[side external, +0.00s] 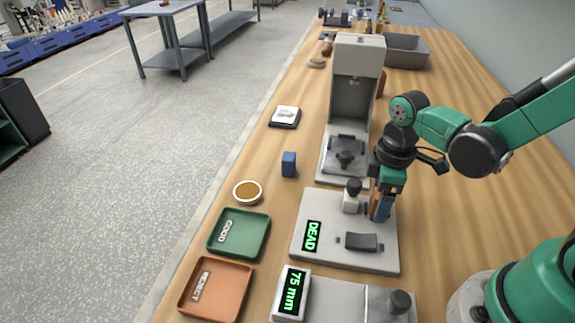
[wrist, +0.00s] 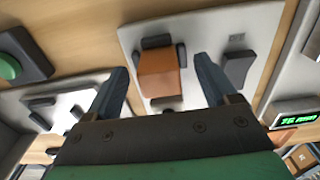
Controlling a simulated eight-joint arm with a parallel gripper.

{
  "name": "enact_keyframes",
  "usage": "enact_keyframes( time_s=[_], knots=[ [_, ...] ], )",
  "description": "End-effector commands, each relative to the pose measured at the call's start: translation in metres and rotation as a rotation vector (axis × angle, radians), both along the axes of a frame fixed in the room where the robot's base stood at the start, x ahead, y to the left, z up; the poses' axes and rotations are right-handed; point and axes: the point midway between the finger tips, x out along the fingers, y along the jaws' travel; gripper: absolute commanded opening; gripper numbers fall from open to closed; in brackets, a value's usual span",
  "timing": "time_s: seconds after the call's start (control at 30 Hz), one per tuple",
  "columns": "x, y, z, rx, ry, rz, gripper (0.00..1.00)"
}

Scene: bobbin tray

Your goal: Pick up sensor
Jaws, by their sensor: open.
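My gripper (side external: 381,214) is open and low over the right back part of the grey tester plate (side external: 318,258), whose green display reads DEAD. In the wrist view, an orange-brown block (wrist: 161,74) sits on a pale plate between dark posts. It appears to be the sensor, though no label shows. My open fingers (wrist: 166,92) stand to either side of it, with gaps visible. In the side view the block is mostly hidden by my gripper. A small blue block (side external: 289,164) stands on the wooden table, away from my gripper.
A knob-topped post (side external: 352,196) stands close left of my gripper. A grey press-like station (side external: 357,55) rises behind. A green GOOD tray (side external: 264,236), an orange REJECT tray (side external: 245,291) and a 75 mm display unit (side external: 292,293) lie in front. Bare table lies to the right.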

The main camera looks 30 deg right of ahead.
Motion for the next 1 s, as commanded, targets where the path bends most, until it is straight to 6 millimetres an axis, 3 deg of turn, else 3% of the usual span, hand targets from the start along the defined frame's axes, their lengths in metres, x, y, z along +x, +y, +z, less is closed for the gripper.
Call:
enact_keyframes(
  time_s=[0.13,0.4,0.77,1.0],
  knots=[
    [0.000,0.000,0.000,0.000,0.000,0.000,0.76],
    [0.000,0.000,0.000,0.000,0.000,0.000,0.00],
    [0.000,0.000,0.002,0.000,0.000,0.000,0.00],
    [0.000,0.000,0.016,0.000,0.000,0.000,0.00]
  ],
)
